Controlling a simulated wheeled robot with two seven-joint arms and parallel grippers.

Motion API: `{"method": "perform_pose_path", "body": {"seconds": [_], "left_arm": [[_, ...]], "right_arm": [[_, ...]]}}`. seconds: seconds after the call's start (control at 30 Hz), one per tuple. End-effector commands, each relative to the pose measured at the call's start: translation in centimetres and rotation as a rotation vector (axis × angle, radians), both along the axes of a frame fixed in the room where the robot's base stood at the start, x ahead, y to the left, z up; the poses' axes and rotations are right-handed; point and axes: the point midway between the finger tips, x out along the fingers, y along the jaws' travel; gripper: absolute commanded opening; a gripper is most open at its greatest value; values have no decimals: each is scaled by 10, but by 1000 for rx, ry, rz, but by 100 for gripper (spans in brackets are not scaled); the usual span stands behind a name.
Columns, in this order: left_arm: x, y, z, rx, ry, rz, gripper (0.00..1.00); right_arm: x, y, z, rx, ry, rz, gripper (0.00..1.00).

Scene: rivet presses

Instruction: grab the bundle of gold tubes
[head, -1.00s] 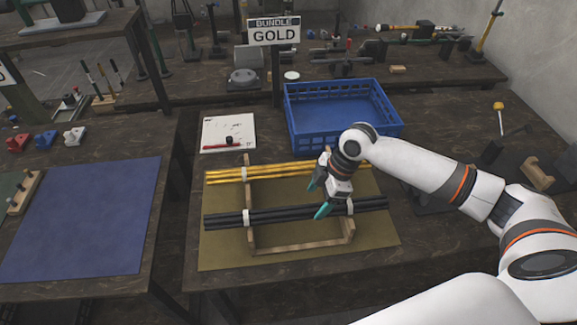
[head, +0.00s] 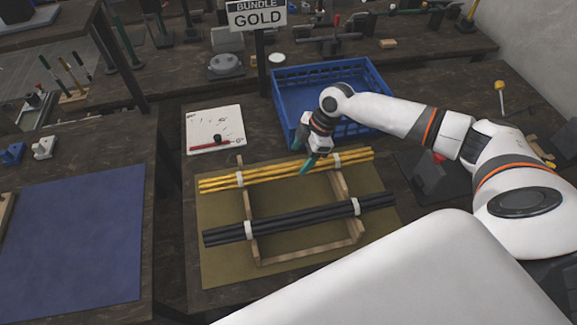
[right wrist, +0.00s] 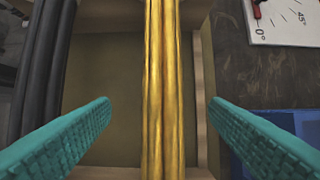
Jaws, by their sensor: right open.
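The bundle of gold tubes (head: 270,175) lies across the far part of a wooden rack (head: 348,205), with white ties around it. A bundle of black tubes (head: 300,219) lies nearer on the same rack. My right gripper (head: 306,155) is just over the gold bundle, right of its middle. In the right wrist view the gold tubes (right wrist: 163,90) run between the two open teal fingers (right wrist: 160,140), with a gap on each side. The black tubes (right wrist: 40,60) are left of the fingers there. My left gripper is not in view.
A blue crate (head: 371,78) stands just behind the rack, close to my right arm. A "BUNDLE GOLD" sign (head: 257,17) stands behind. A blue mat (head: 75,230) covers the left table.

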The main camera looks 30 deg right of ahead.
Motion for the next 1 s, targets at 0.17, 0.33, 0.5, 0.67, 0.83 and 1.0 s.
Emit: {"method": "perform_pose_path", "body": {"seconds": [0.17,0.33,0.5,0.67,0.83,1.0], "left_arm": [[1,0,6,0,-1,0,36],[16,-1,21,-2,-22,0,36],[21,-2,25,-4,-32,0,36],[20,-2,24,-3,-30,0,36],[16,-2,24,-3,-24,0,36],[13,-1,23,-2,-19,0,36]], "right_arm": [[1,6,-10,0,1,0,70],[5,20,-28,1,3,1,70],[7,27,-49,-1,1,0,70],[8,27,-54,-1,0,0,70],[8,27,-54,-1,0,0,62],[8,27,-53,-1,0,0,34]]}}
